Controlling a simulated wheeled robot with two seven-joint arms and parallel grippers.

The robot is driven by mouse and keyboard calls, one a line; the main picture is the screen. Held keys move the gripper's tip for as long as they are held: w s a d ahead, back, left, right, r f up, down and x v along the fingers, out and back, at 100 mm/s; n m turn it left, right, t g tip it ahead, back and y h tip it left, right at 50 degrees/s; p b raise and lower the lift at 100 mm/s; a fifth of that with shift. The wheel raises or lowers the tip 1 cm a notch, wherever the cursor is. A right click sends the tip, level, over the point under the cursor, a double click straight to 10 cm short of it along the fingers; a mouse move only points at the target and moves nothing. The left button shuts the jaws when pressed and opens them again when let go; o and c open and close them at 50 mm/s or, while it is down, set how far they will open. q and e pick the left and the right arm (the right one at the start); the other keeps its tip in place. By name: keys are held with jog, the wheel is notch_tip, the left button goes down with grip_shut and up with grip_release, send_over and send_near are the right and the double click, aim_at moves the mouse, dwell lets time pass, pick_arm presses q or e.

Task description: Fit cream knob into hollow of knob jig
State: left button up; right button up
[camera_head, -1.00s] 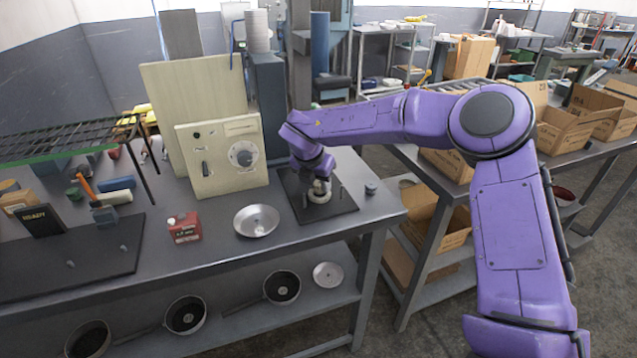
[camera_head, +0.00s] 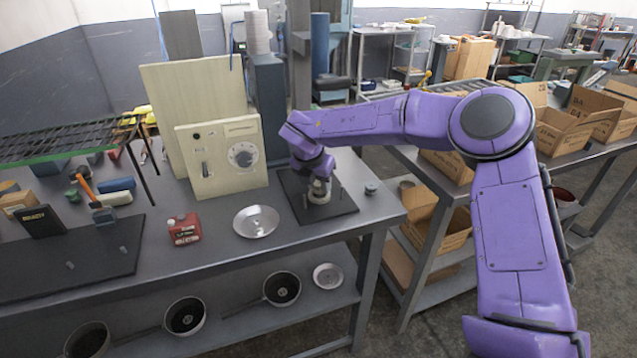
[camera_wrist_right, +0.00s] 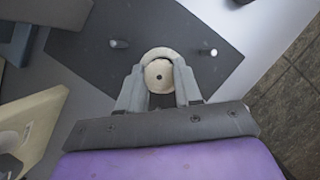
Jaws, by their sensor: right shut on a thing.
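My right gripper (camera_head: 319,190) points down over a dark square mat (camera_head: 338,209) on the bench. A pale ring, seemingly the knob jig (camera_wrist_right: 158,53), curves around the far side of the knob. The knob looks within or just above the ring; I cannot tell how deep it sits. In the head view the gripper hides most of the knob and jig. My left gripper is not in view.
Two short pegs stand on the mat, one left (camera_wrist_right: 119,44) and one right (camera_wrist_right: 208,52) of the jig. A small grey part (camera_head: 371,190) lies right.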

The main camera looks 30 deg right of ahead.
jog(key=shift+f+b, duration=0.4)
jog(key=shift+f, duration=0.1)
jog(key=shift+r, duration=0.4)
dwell(0.5)
jog(key=shift+f, duration=0.3)
dwell(0.4)
jog(key=o, duration=1.2)
jog(key=shift+c, duration=0.2)
jog(key=shift+r, duration=0.1)
